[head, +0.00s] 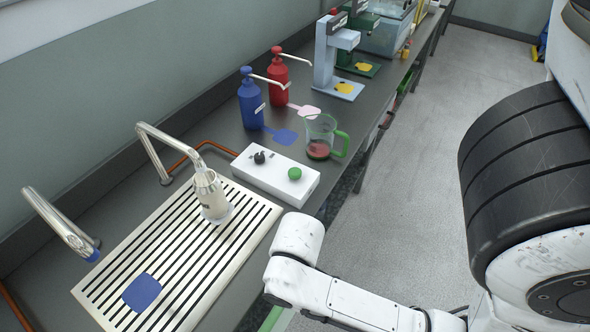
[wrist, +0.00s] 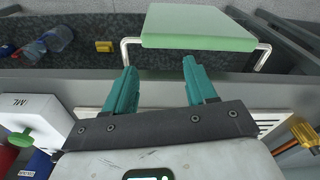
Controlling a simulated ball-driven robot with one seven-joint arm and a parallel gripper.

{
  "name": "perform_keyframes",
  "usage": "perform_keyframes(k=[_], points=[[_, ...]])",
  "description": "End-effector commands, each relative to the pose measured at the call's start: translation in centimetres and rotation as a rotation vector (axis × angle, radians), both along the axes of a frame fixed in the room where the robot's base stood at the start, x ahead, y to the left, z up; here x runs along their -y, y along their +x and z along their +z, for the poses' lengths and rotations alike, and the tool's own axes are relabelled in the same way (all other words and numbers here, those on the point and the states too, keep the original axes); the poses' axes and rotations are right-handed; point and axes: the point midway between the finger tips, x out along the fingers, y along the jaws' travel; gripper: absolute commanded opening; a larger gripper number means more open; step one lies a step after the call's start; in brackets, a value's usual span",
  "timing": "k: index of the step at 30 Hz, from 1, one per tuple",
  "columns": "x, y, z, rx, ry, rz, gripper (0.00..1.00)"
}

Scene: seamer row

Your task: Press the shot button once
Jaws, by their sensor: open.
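A white control box (head: 275,178) sits on the counter beside the slatted drip tray (head: 180,255). It carries a round green button (head: 294,173), which I take for the shot button, and a black knob (head: 259,157). In the wrist view the white box (wrist: 38,112) and the green button (wrist: 21,138) show at the left, off to the side of my fingers. My gripper (wrist: 161,75) has teal fingers, open and empty, at the counter's front edge and apart from the button. In the head view my arm hides the gripper.
A pale cup (head: 210,197) stands under the bent spout on the tray. A green-handled jug (head: 321,138), a blue pump bottle (head: 250,100) and a red pump bottle (head: 278,82) stand beyond the box. A green panel on a metal frame (wrist: 198,27) lies ahead of my fingers.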

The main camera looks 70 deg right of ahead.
Motion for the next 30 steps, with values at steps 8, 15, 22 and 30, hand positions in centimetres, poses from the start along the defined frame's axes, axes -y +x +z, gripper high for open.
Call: perform_keyframes(k=[8,15,22,30], points=[[0.00,0.00,0.00,0.000,0.000,0.000,0.29],[0.00,0.00,0.00,0.000,0.000,0.000,0.06],[0.00,0.00,0.00,0.000,0.000,0.000,0.00],[0.00,0.00,0.00,0.000,0.000,0.000,0.00]])
